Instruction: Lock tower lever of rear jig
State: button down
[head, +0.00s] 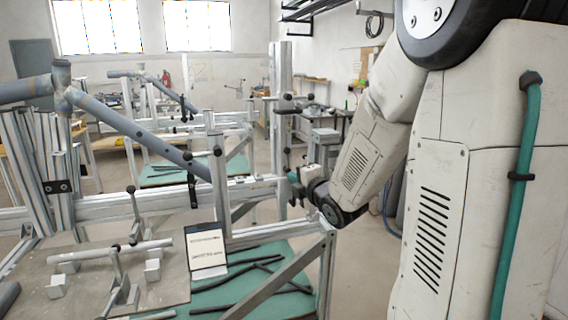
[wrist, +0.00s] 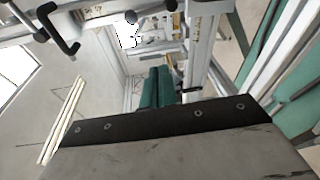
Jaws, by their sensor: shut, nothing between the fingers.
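My gripper (head: 296,176) is at the end of the arm, just right of the tall aluminium tower (head: 281,75) in the head view. Its teal fingers (wrist: 160,86) are together and empty in the wrist view. A clamp with black-tipped parts (head: 291,104) sits on the tower, above my gripper; a gap shows between them. A black bent handle (wrist: 60,30) shows at upper left in the wrist view, apart from the fingers. I cannot tell which handle is the tower lever. Another jig frame with a grey tube (head: 150,82) stands farther back.
Aluminium rails (head: 130,205) and a thick grey tube (head: 140,135) fill the left. A fixture plate (head: 165,292) with a knobbed lever (head: 117,265) and a sign (head: 206,248) are in front. Black rods lie on a green surface (head: 285,252). Open floor (head: 370,270) shows below the arm.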

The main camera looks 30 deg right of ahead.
aim_at(288, 162)
jog(key=shift+n+t+y, duration=0.3)
jog(key=shift+n, duration=0.1)
jog(key=shift+w+d+r, duration=0.1)
jog(key=shift+w+d, duration=0.75)
jog(key=shift+w, duration=0.95)
jog(key=shift+w+d+r, duration=0.1)
jog(key=shift+w+d, duration=0.7)
jog(key=shift+w, duration=1)
jog(key=shift+w+d, duration=0.85)
jog(key=shift+w, duration=0.95)
jog(key=shift+d+r, duration=0.2)
jog(key=shift+d, duration=0.45)
